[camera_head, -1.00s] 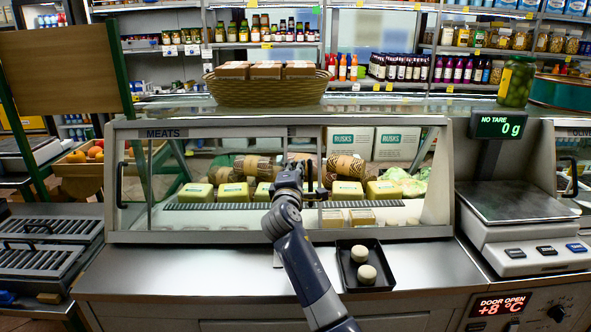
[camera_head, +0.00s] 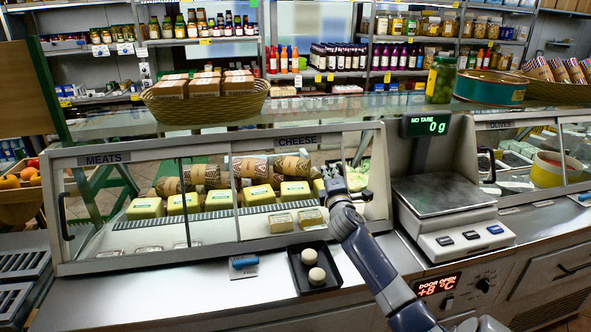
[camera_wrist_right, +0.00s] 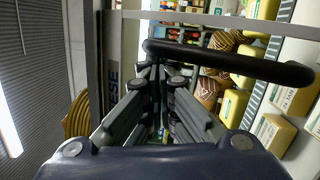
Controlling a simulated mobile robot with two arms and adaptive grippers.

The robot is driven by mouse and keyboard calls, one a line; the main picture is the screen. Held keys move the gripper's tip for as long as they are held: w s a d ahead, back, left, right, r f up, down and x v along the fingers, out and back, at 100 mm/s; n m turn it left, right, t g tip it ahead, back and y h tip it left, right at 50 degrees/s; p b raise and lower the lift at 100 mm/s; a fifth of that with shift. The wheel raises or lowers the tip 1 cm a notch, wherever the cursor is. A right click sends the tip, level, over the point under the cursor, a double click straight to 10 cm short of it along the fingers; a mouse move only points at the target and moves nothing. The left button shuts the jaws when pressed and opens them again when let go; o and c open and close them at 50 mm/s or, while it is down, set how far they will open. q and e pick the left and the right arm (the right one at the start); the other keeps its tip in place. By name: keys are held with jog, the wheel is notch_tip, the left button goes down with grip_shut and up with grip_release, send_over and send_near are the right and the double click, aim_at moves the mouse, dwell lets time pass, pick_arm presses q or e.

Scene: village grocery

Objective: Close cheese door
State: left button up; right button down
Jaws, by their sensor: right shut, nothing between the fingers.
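The cheese door is the glass sliding pane labelled CHEESE (camera_head: 296,141) on the right half of the display case. A gap shows between its right edge and the case's right end post. My right gripper (camera_head: 335,183) is at this right edge, shut and empty. In the wrist view, the black bar handle (camera_wrist_right: 232,62) crosses just ahead of the shut fingers; whether they touch it I cannot tell. In the head view the gripper covers most of the handle. A red display (camera_head: 437,284) reads DOOR OPEN, +8 °C. My left gripper is not in view.
The meats door (camera_head: 102,159) is at the left. Cheese blocks (camera_head: 262,195) and sausages stand behind the glass. A scale (camera_head: 440,195) stands right of the case.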

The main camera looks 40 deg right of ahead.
jog(key=s+d, duration=0.6)
jog(key=d, duration=0.4)
jog(key=shift+s+d+p, duration=0.3)
jog(key=shift+s+d, duration=0.05)
jog(key=shift+d, duration=0.05)
jog(key=shift+f, duration=0.15)
